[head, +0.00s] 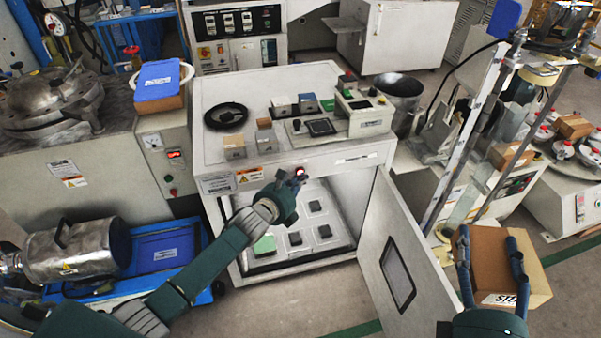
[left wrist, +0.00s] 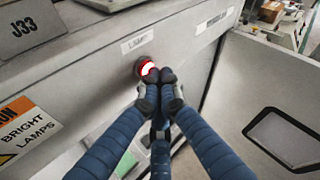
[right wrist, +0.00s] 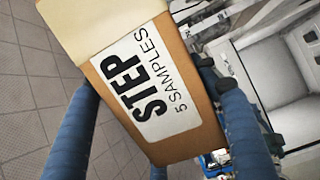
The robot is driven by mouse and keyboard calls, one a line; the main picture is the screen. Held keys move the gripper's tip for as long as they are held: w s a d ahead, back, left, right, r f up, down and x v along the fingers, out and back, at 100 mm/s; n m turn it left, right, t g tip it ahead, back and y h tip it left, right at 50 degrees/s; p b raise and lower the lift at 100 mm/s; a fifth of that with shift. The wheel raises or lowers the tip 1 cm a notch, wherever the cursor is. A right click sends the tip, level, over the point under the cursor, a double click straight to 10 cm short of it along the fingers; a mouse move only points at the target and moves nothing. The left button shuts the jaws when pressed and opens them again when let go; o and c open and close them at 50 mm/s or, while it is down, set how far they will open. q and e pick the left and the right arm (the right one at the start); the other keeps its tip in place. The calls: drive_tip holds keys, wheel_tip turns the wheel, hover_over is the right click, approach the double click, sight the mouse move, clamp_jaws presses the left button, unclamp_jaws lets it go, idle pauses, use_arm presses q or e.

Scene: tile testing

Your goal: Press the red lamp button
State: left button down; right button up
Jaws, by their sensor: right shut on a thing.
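The red lamp button (head: 300,171) sits on the front top panel of the white cabinet (head: 345,160). In the left wrist view the button (left wrist: 147,67) glows red with a white highlight, under a "LAMPS" label. My left gripper (left wrist: 160,76) has its fingers together, empty, with the tips at the button's lower right edge. They hide part of it, and I cannot tell whether they press it. In the head view my left gripper (head: 292,178) is right in front of the panel. My right gripper (head: 488,240) is shut on a cardboard box (right wrist: 185,130) marked "STEP 5 SAMPLES".
The cabinet door (head: 385,235) stands open to the right, between my two grippers. Inside is a lit white chamber with several dark tiles and a green one (head: 265,245). Blocks and a control box (head: 365,117) stand on the cabinet top.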

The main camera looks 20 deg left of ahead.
use_arm(q)
drive_tip(key=shift+s+d, duration=0.15)
drive_tip(key=shift+s, duration=0.05)
use_arm(e)
drive_tip(key=shift+r, duration=0.45)
drive_tip(key=shift+r+p, duration=0.7)
drive_tip(key=shift+p, duration=0.1)
use_arm(q)
drive_tip(key=s+d+p, duration=0.1)
drive_tip(key=s+d, duration=0.2)
drive_tip(key=s, duration=0.2)
drive_tip(key=shift+d, duration=0.2)
use_arm(e)
drive_tip(key=shift+r, duration=0.5)
